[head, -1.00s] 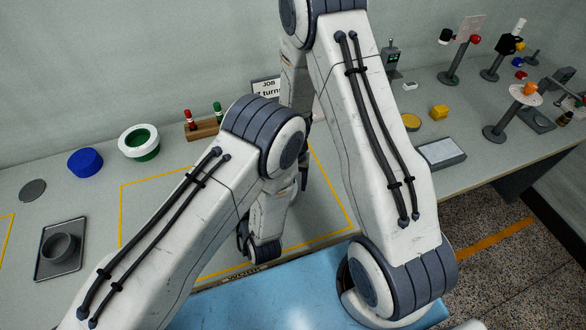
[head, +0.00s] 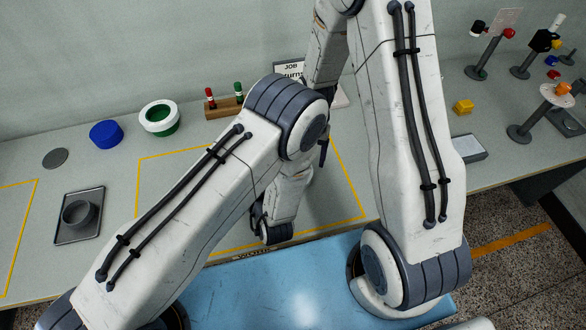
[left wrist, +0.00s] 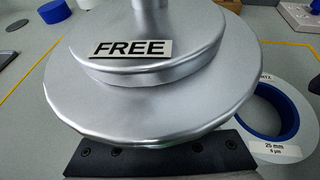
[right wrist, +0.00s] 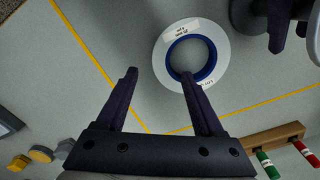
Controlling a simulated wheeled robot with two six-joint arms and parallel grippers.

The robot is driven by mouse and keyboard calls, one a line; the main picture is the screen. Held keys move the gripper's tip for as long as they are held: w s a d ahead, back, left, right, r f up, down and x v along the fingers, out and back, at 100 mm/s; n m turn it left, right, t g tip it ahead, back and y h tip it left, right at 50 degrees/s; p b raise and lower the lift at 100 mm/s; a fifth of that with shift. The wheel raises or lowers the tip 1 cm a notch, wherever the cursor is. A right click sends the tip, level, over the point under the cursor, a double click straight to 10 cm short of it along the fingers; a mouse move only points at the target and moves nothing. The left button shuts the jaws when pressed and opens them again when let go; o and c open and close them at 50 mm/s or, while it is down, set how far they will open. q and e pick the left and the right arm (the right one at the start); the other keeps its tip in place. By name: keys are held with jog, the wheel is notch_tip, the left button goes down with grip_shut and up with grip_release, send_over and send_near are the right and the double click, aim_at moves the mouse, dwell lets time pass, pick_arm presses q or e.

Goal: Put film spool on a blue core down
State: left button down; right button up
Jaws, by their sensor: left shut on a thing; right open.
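The film spool on a blue core lies flat on the bench, a white ring in the right wrist view (right wrist: 221,46). Part of it also shows at the right of the left wrist view (left wrist: 293,92), with a size label. My right gripper (right wrist: 159,74) is open over it, one fingertip overlapping the blue core and the other left of the ring. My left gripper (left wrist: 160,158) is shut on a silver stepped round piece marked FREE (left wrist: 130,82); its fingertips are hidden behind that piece. In the head view my arms hide the spool.
A blue disc (head: 106,134), a white spool with green core (head: 159,118) and a marker rack (head: 222,108) stand at the back. A tray with a cup (head: 91,235) is at left. Several stands are at far right. Yellow tape outlines the work area.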

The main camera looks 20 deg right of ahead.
jog(key=f, duration=0.7)
jog(key=shift+w+d+f, duration=0.15)
jog(key=shift+w, duration=0.15)
grip_shut()
